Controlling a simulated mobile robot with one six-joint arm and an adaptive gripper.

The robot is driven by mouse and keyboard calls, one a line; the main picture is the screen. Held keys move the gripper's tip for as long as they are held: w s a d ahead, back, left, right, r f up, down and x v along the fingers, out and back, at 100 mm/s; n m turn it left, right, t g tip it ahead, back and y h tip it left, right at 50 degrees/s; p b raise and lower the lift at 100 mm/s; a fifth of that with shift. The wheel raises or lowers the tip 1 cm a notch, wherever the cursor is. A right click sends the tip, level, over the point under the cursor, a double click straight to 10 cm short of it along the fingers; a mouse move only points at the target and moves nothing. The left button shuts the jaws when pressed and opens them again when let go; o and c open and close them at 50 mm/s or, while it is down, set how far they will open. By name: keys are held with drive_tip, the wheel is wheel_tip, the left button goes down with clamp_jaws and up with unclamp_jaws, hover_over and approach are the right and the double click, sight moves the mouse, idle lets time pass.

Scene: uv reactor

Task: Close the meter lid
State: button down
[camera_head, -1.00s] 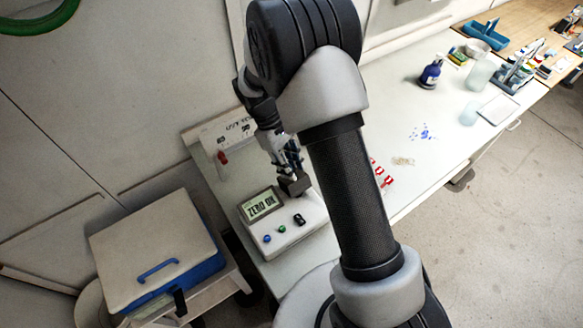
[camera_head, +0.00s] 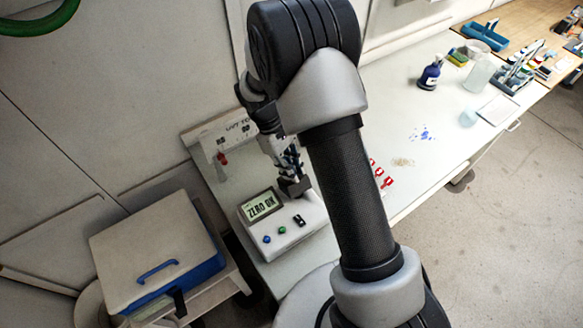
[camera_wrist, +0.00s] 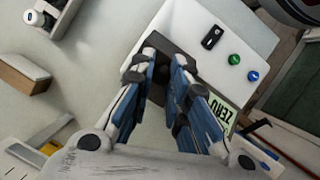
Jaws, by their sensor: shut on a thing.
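The white meter (camera_head: 285,235) stands on the bench; its screen (camera_head: 263,206) reads "ZERO OK". It also shows at the top of the wrist view (camera_wrist: 200,22). A dark lid piece (camera_wrist: 172,47) lies along the meter's edge beside the screen, between my fingertips. My gripper (camera_wrist: 162,68) is shut on this dark lid; the fingers hide part of it. In the head view my gripper (camera_head: 292,172) is at the meter's far side, with the dark lid (camera_head: 294,187) just below it. I cannot tell the lid's exact angle.
Green (camera_head: 281,229) and blue (camera_head: 266,239) buttons and a black switch (camera_head: 299,220) sit on the meter's front. A labelled white panel (camera_head: 228,130) stands behind. Red clips (camera_head: 382,178) lie right of my arm. A blue-and-white cooler (camera_head: 155,255) stands left.

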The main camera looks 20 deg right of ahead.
sight(301, 193)
drive_tip(key=shift+s, duration=0.1)
idle(0.3)
drive_tip(key=t+b, duration=0.1)
drive_tip(key=s+t+b, duration=0.1)
drive_tip(key=s+f+y+b, duration=0.1)
drive_tip(key=shift+s+d+t, duration=0.15)
drive_tip(key=shift+d+t, duration=0.25)
drive_tip(key=shift+s+d+f+b, duration=0.25)
drive_tip(key=shift+s+f, duration=0.15)
drive_tip(key=shift+s, duration=0.25)
drive_tip(key=shift+s+d+f+b, duration=0.1)
drive_tip(key=shift+s+f+b, duration=0.1)
drive_tip(key=shift+s+f, duration=0.3)
drive_tip(key=shift+s+r, duration=0.1)
drive_tip(key=shift+r, duration=0.05)
drive_tip(key=c, duration=1.8)
unclamp_jaws()
drive_tip(key=shift+r, duration=0.1)
